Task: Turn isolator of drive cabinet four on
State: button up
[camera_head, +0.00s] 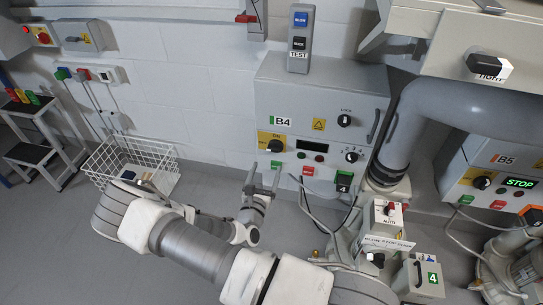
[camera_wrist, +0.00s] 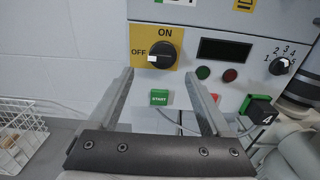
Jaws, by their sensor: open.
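Drive cabinet four is the grey box (camera_head: 285,95) labelled B4 on the wall in the head view. Its isolator is a black rotary knob on a yellow plate (camera_head: 270,142) at the cabinet's left. In the wrist view the isolator knob (camera_wrist: 161,54) shows its white mark at the left end, by the word OFF; ON is printed above. My gripper (camera_head: 262,180) is open and empty, below the isolator in the head view. In the wrist view its two fingers (camera_wrist: 157,80) reach up either side of the picture's middle, apart from the knob.
A green START button (camera_wrist: 160,97) shows between the fingers. A display (camera_wrist: 225,49), small lamps and a numbered selector (camera_wrist: 282,65) are to its right. A wire basket (camera_head: 130,165) stands left of my arm. A thick grey pipe (camera_head: 405,130) runs right of the cabinet.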

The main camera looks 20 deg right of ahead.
aim_at(273, 150)
jog(key=b+x, duration=0.1)
jog(key=x, duration=0.7)
jog(key=shift+d+b, duration=0.1)
jog(key=shift+b, duration=0.25)
grip_shut()
